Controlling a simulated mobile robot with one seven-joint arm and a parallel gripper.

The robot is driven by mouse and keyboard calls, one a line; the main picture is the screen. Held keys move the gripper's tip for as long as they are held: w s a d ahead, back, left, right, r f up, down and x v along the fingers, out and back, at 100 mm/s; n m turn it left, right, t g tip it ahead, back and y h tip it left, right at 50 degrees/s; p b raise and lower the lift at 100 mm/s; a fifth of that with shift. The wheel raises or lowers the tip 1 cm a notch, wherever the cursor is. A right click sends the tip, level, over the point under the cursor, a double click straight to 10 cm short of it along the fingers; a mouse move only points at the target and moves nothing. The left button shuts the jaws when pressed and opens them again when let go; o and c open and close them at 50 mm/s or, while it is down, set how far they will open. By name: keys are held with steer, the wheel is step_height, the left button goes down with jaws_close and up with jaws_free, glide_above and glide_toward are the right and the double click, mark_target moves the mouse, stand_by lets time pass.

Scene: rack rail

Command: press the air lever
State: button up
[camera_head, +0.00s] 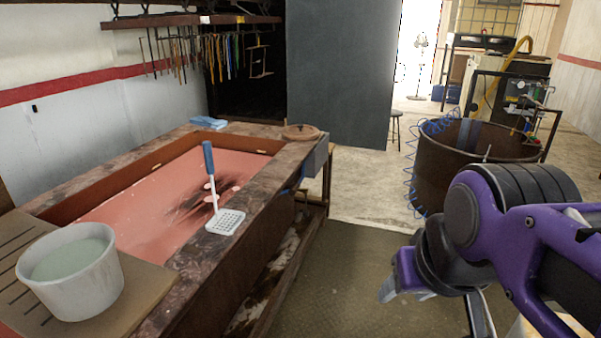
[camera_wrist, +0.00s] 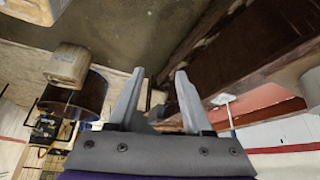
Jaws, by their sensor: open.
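I cannot clearly pick out the air lever. A blue coiled hose (camera_head: 411,165) hangs at the drum's left side. The same fittings show small and dark at the left of the wrist view (camera_wrist: 45,128). My gripper (camera_wrist: 158,75) is open and empty, in the air well in front of the drum, apart from everything. In the head view my arm partly hides it.
A rusty drum (camera_head: 440,178) stands at the right, beyond my arm. A long trough of pink liquid (camera_head: 150,205) with a white skimmer (camera_head: 225,221) and a white bucket (camera_head: 70,285) fills the left. The floor (camera_head: 370,255) between is clear. A stool (camera_head: 396,118) stands farther back.

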steer(key=shift+r, duration=0.15)
steer(key=shift+c, duration=1.3)
step_height(320, 180, up, 3)
steer(key=p, duration=0.3)
jaws_close()
